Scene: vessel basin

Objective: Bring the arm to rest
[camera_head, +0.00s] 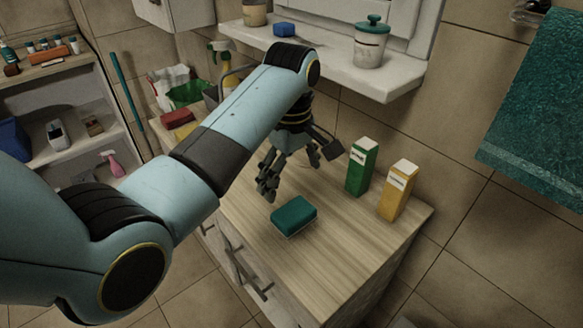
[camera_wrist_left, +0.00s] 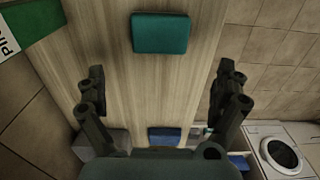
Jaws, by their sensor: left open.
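My left arm comes in from the left in the head view and reaches over the wooden counter (camera_head: 335,249). My left gripper (camera_head: 289,174) hangs above the counter, with its fingers pointing down. In the left wrist view my left gripper (camera_wrist_left: 162,84) has its fingers spread wide with nothing between them. A teal sponge (camera_head: 294,215) lies on the counter, apart from the fingers; it also shows in the wrist view (camera_wrist_left: 160,33). My right gripper is not in view.
A green carton (camera_head: 361,167) and a yellow carton (camera_head: 397,191) stand right of the gripper. A shelf (camera_head: 340,78) above holds a lidded jar (camera_head: 370,45) and a blue block (camera_head: 284,29). A teal towel (camera_head: 537,115) hangs at right. The counter's front right is clear.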

